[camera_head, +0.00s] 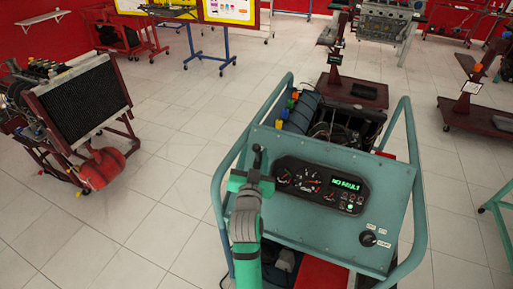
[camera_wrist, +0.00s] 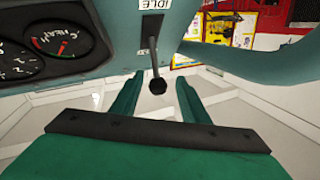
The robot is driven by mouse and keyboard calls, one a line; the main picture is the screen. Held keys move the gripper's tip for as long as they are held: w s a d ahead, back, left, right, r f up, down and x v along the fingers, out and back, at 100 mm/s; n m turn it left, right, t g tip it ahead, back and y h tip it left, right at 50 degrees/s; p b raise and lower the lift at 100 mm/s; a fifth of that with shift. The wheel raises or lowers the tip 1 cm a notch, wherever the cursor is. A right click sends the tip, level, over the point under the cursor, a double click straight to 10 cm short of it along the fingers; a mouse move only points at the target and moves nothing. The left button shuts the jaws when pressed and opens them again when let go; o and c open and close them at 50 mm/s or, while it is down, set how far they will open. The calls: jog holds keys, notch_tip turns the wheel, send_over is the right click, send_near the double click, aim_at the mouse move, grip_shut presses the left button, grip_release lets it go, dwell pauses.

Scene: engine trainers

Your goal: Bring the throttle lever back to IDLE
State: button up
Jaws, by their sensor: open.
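The throttle lever (camera_head: 257,160) stands at the left side of the teal control panel (camera_head: 235,155). In the wrist view it shows as a thin grey rod with a black knob (camera_wrist: 157,87), coming out of a dark slot (camera_wrist: 150,38). A white IDLE label (camera_wrist: 154,4) sits at one end of the slot, at the top of that view. My gripper (camera_head: 252,180) is open at the lever. In the wrist view its two green fingers stand apart, one on each side of the knob, with gaps showing. I cannot tell how deep the knob sits between them.
A gauge cluster (camera_head: 320,185) with a green NO FAULT display is right of the lever. A rotary switch (camera_head: 368,239) is at the panel's lower right. Teal tube rails (camera_head: 413,190) frame the trainer. An engine stand with radiator (camera_head: 85,100) is at left; open tiled floor lies between.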

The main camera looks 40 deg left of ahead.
jog(key=v, duration=0.7)
jog(key=shift+s+a, duration=0.15)
jog(key=shift+s, duration=0.25)
jog(key=shift+w, duration=0.1)
